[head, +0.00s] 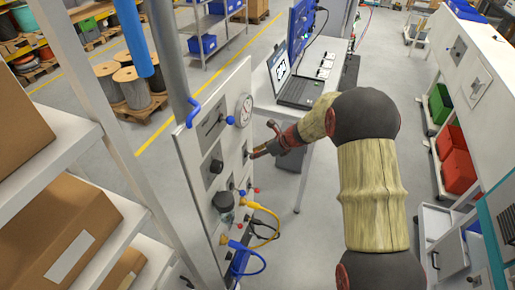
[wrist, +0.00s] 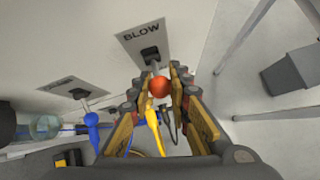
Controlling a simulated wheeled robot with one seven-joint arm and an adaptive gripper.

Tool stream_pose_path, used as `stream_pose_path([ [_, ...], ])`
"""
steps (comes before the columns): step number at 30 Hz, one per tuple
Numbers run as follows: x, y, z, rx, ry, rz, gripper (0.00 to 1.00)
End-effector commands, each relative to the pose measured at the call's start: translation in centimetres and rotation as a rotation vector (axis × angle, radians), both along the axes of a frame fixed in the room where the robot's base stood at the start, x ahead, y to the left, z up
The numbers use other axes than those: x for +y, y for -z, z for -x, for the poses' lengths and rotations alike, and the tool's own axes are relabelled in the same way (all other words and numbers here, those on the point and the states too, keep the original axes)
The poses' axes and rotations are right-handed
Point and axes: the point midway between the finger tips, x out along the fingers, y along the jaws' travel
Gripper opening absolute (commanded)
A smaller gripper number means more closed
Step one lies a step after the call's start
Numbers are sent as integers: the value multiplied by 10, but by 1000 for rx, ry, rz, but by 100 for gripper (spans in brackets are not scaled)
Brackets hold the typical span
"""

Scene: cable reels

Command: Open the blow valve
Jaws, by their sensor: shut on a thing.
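In the wrist view the blow valve shows as a grey plate (wrist: 130,40) marked BLOW, with a dark fitting and a stem that ends in a round red-orange knob (wrist: 160,88). My gripper (wrist: 160,76) is shut on this knob, with one finger on each side of it. In the head view my gripper (head: 257,153) reaches from the right to the face of the upright white panel (head: 190,150). The knob is hidden there behind my fingers, and the lever's exact angle is hard to tell.
A blue-handled valve (wrist: 92,122) sits left of the blow valve in the wrist view. A yellow hose (head: 268,212) and a blue hose (head: 262,262) hang low on the panel. A desk with a laptop (head: 294,88) stands behind. Shelves with boxes (head: 62,225) are at the left.

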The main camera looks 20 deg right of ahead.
Motion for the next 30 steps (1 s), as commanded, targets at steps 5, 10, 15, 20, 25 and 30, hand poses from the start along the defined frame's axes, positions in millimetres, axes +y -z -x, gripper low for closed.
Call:
stream_pose_path([
  [5, 0, -6, -2, 17, 1, 28, 0],
  [10, 1, -5, -2, 27, 1, 42, 0],
  [15, 1, -4, -2, 29, 2, 46, 0],
  [20, 1, -4, -2, 29, 2, 46, 0],
  [25, 1, -4, -2, 29, 0, 45, 22],
  [30, 1, -3, -2, 30, 0, 44, 32],
])
